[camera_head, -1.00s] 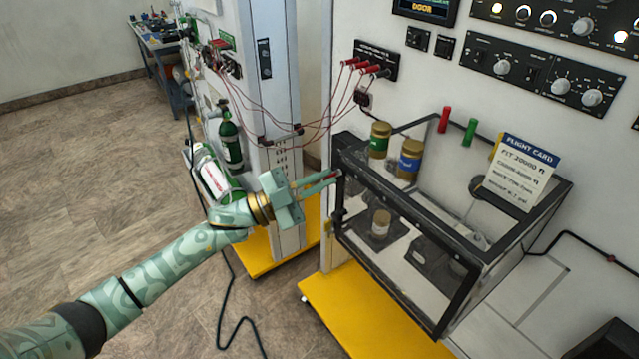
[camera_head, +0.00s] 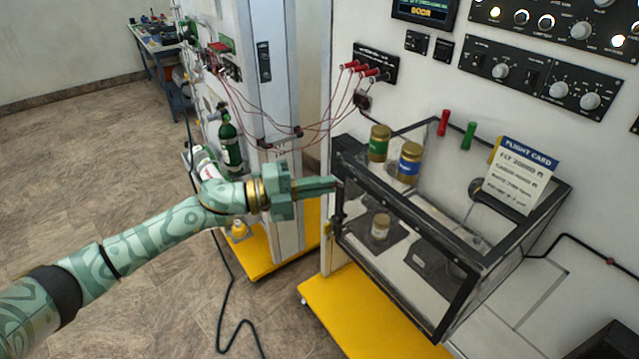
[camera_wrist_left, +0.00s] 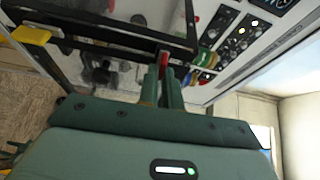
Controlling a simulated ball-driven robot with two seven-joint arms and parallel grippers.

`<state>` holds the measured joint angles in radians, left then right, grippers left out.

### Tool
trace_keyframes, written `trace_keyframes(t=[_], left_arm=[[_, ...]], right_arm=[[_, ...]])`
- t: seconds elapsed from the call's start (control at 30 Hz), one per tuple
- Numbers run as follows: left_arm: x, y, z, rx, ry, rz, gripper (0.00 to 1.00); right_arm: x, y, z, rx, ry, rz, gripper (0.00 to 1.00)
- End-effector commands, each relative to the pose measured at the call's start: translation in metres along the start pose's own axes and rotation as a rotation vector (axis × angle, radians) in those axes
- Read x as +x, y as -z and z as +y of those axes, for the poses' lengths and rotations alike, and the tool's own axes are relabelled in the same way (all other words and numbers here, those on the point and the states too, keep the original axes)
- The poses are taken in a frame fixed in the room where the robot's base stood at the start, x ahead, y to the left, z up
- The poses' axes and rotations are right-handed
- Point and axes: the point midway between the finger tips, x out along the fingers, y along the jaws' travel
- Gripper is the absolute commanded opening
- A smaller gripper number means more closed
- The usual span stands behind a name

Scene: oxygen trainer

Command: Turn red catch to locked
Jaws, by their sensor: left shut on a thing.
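The red catch (camera_wrist_left: 165,57) sits on the black frame of the clear-walled chamber (camera_head: 398,201). In the left wrist view it shows between my fingertips. My left gripper (camera_head: 335,184) comes in from the left and is shut on the catch at the chamber's upper left front corner. In the left wrist view its two green fingers (camera_wrist_left: 162,72) are close together around the catch. In the head view the fingers cover most of the catch. My right gripper is in neither view.
A green-banded jar (camera_head: 379,143) and a blue-banded jar (camera_head: 410,158) stand on top of the chamber, near a flight card (camera_head: 520,175). A small jar (camera_head: 380,226) is inside. Red leads hang behind my gripper. A yellow base (camera_head: 365,320) lies below.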

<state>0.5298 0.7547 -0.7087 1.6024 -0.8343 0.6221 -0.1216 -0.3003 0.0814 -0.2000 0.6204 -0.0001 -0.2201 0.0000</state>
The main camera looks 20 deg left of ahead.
Motion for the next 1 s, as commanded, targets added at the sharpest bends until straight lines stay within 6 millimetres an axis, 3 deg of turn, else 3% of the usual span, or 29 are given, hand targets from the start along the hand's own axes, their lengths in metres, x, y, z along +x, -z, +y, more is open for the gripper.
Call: trace_keyframes(t=[0.67,0.7,0.73,1.0], left_arm=[[-0.0001,0.0,0.0017,0.052,-0.024,-0.001,0.0],[-0.0001,0.0,0.0017,0.052,-0.024,-0.001,0.17],[-0.0001,0.0001,0.0016,0.052,-0.024,-0.001,0.26],[0.0,0.0,0.0008,0.051,-0.022,0.0,0.28]], right_arm=[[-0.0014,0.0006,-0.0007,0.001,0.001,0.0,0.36],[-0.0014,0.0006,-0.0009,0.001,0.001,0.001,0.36],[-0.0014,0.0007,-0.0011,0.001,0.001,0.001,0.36],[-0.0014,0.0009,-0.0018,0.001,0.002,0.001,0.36]])
